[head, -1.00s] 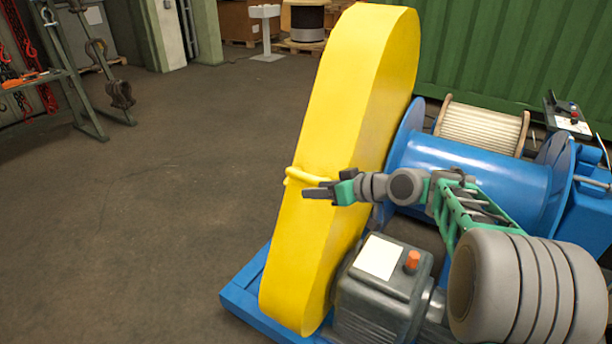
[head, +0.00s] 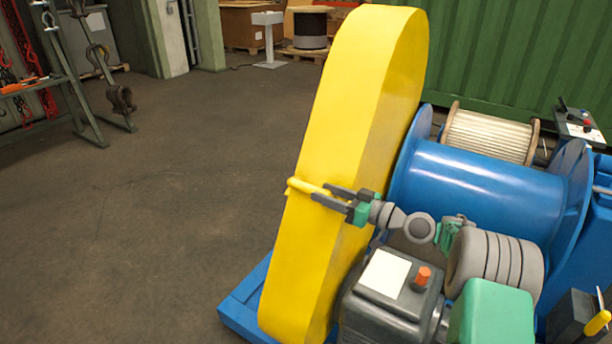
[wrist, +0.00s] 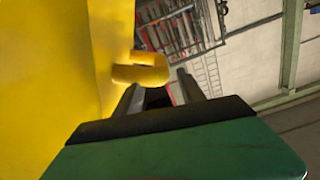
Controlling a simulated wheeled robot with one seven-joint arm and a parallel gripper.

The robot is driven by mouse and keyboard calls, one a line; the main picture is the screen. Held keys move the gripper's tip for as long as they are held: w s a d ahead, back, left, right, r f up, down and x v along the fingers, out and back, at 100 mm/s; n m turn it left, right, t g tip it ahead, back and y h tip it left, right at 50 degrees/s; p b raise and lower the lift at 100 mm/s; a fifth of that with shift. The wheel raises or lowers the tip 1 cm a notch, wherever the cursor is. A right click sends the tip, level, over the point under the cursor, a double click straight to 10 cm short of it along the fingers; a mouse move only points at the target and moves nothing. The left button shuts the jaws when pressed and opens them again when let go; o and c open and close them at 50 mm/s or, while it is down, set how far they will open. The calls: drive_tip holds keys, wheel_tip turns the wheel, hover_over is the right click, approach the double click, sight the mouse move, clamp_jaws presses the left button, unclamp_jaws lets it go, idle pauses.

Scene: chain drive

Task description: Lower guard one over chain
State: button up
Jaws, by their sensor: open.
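The yellow guard (head: 365,110) stands upright as a tall rounded cover at the near end of the blue winch, its lower end by the blue base frame. A yellow bar handle (head: 308,187) sticks out from its edge. My gripper (head: 335,195) is open at the handle, its fingers pointing left in the head view. In the wrist view the handle (wrist: 140,73) lies just beyond and left of the fingertips (wrist: 160,85), beside the guard's yellow face (wrist: 50,70). I cannot tell whether the fingers touch it. The chain is hidden.
A dark motor (head: 390,295) with an orange knob sits right of the guard, below my arm. The blue drum (head: 480,190) is behind. A blue base frame (head: 240,310) juts out at the lower left.

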sight(306, 188)
drive_tip(key=a+r+p, duration=0.1)
drive_tip(key=p, duration=0.2)
drive_tip(key=shift+w, duration=0.1)
drive_tip(key=x, duration=0.2)
drive_tip(key=f+p+x, duration=0.1)
drive_tip(key=x, duration=0.2)
drive_tip(key=shift+w+a+f, duration=0.1)
drive_tip(key=shift+a, duration=0.05)
drive_tip(key=shift+c, duration=0.4)
clamp_jaws()
idle(0.6)
